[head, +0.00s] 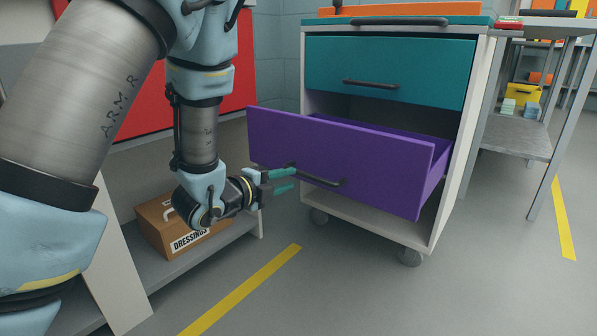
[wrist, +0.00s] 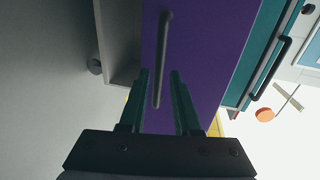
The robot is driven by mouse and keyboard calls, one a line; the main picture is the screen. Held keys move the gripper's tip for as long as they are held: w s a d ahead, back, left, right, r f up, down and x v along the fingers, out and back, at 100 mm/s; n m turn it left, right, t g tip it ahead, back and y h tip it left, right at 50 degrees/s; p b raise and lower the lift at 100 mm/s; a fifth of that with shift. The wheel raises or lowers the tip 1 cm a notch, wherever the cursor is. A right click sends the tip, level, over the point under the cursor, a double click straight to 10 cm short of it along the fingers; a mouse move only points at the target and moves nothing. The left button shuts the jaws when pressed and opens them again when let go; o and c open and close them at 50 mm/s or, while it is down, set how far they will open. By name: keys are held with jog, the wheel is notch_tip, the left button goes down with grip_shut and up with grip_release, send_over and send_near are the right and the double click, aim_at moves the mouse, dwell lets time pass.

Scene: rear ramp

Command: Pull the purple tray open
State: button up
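The purple tray (head: 345,156) is a drawer in a white wheeled cabinet. It stands pulled well out, with its inside partly in view. Its dark bar handle (head: 318,177) runs across the front, and the handle also shows in the wrist view (wrist: 162,58). My gripper (head: 282,181) is at the left end of the handle. In the wrist view its two green fingers (wrist: 160,97) are spread apart, with the end of the handle between them and gaps on both sides. I cannot tell whether the fingers reach around the bar.
A teal drawer (head: 388,70) above is shut. A low shelf at left holds a brown box (head: 165,224) marked "DRESSINGS". A grey metal table (head: 515,137) stands at right. The floor before the cabinet is clear, with a yellow line (head: 243,290).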

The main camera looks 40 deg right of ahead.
jog(key=v, duration=0.3)
jog(key=shift+a+p, duration=0.25)
jog(key=shift+p, duration=0.05)
jog(key=w+a+r+n+t+y+p, duration=0.1)
jog(key=w+a+n+y+p, duration=0.1)
jog(key=w+a+n+y, duration=0.35)
jog(key=w+a+r+n+t+y+p, duration=0.1)
jog(key=w+a+n+y+p, duration=0.15)
jog(key=a+n, duration=0.55)
jog(key=w+a+n+t+y+p, duration=0.1)
jog(key=w+a+n+t+y, duration=0.25)
jog(key=a, duration=0.65)
jog(key=s+a+r+n+g+y+p, duration=0.25)
jog(key=s+a+n+g, duration=0.2)
jog(key=a+n, duration=0.35)
jog(key=s+a+r+n+g+y+p, duration=0.1)
jog(key=s+a+r+n+g+p, duration=0.15)
jog(key=s+a+n, duration=0.45)
notch_tip(320, 180, up, 38)
jog(key=w+p, duration=0.1)
jog(key=p, duration=3.5)
jog(key=shift+a+g+p, duration=0.3)
jog(key=shift+a+g, duration=0.15)
